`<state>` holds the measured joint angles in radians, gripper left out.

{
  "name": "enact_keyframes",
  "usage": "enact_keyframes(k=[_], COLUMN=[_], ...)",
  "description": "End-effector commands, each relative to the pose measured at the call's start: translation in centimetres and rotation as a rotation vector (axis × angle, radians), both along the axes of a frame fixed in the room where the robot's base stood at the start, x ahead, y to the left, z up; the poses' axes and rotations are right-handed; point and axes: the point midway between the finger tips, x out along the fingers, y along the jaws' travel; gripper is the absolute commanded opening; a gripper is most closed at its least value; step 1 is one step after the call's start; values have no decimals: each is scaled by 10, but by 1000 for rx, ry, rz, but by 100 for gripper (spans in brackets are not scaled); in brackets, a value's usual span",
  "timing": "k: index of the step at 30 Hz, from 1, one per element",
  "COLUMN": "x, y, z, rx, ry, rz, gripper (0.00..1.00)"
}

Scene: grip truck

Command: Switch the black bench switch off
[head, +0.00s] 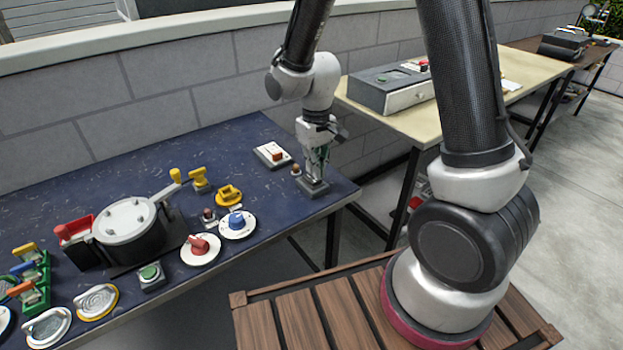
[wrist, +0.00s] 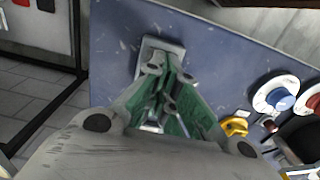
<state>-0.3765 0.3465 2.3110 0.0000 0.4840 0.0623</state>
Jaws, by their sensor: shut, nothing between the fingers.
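A small dark grey switch base (head: 313,188), which I take to be the black bench switch, sits near the right end of the blue bench. My gripper (head: 315,174) points down right over it, shut and empty. In the wrist view the shut fingertips (wrist: 156,72) overlap the grey base (wrist: 163,45). The fingers hide most of the switch's lever, so I cannot tell its position or whether they touch it.
A white plate with a red rocker (head: 272,154) and a small brown-red knob (head: 296,169) are close by on the left. A yellow handle (head: 229,194), a blue dial (head: 237,223) and a red dial (head: 200,248) lie further left. The bench's right edge (head: 345,197) is near.

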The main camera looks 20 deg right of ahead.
Motion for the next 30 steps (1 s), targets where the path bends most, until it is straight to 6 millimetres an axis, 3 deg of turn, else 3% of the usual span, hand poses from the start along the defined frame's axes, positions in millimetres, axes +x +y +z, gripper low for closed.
enact_keyframes(k=[30], x=[0], y=[0], z=[-11], rx=[0], ry=[1], rz=[0], gripper=[0])
